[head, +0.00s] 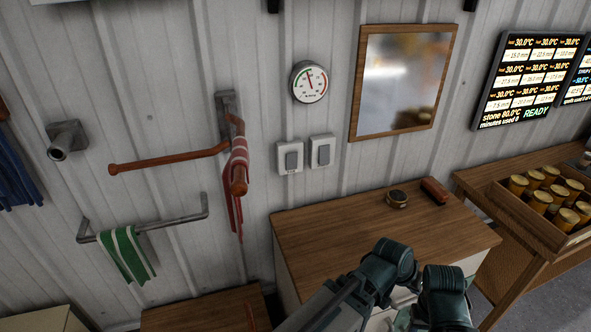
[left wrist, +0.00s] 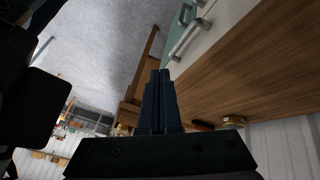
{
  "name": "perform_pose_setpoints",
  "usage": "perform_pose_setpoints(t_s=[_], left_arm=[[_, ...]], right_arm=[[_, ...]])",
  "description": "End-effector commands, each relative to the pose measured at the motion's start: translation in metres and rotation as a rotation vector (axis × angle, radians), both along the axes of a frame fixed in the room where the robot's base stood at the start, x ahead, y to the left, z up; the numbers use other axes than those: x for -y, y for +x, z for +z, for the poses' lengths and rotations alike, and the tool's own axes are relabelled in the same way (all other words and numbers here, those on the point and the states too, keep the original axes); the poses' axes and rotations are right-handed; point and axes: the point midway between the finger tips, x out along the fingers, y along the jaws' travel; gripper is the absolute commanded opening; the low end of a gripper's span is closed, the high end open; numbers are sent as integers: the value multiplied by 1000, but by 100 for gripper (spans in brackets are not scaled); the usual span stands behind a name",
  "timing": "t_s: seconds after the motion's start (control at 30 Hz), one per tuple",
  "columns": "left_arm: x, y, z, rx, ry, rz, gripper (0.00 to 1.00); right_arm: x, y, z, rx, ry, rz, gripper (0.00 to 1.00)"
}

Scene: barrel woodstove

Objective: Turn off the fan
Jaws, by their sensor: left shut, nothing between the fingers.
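Two wall switches sit side by side on the corrugated wall, a left switch (head: 290,158) and a right switch (head: 322,151). Each has a pale plate with a grey rocker. Their small markings are too small to read, so I cannot tell which one is for the fan. I cannot make out a fan in either view. My left gripper (left wrist: 158,100) shows in the left wrist view with its dark fingers together and empty, apart from the switches. The switches do not show in that view. My right gripper is not in view.
A wooden-topped cabinet (head: 340,245) stands below the switches, with a small round tin (head: 396,199) and a red-brown object (head: 434,190) on it. A red lever (head: 170,158) and towel (head: 233,190) are left of the switches. A gauge (head: 309,82) and framed mirror (head: 403,80) hang above.

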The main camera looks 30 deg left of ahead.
Motion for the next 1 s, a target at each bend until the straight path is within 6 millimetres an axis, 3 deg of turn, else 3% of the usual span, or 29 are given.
perform_pose_setpoints(t_s=[0.17, 0.37, 0.5, 0.67, 0.8, 1.0], left_arm=[[5, 59, 28, 238, -257, 159, 0], [-25, 112, 77, 498, -524, 394, 0], [-70, 137, 109, 674, -689, 596, 0], [-141, 148, 134, 866, -849, 860, 0], [-211, 140, 141, 1021, -956, 1113, 0], [-293, 111, 130, 1186, -1037, 1442, 0]], right_arm=[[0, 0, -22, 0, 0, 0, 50], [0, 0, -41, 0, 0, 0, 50], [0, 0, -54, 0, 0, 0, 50], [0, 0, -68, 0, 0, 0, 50], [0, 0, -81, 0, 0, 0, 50], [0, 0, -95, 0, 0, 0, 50]])
